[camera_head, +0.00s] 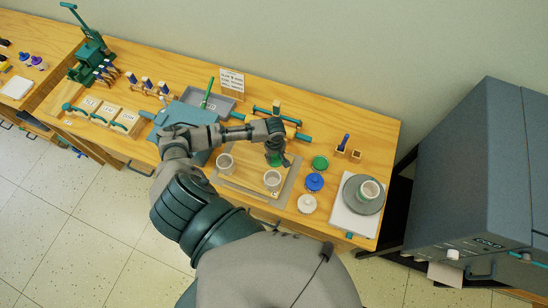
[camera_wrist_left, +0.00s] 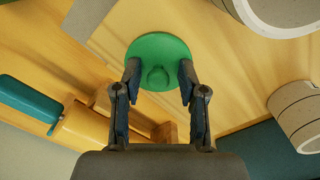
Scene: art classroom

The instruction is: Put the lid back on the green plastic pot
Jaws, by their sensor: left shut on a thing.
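My left gripper (camera_head: 278,158) reaches over the wooden table. In the left wrist view its fingers (camera_wrist_left: 158,75) are shut on a round green lid (camera_wrist_left: 158,50) with a knob in the middle. In the head view the gripper partly hides this lid (camera_head: 274,161). My right gripper is not in view.
Two pale pots (camera_head: 272,180) (camera_head: 224,162) stand beside the gripper; pots also show at the right of the left wrist view (camera_wrist_left: 300,115). A grey cabinet (camera_head: 470,180) stands beyond the table's right end.

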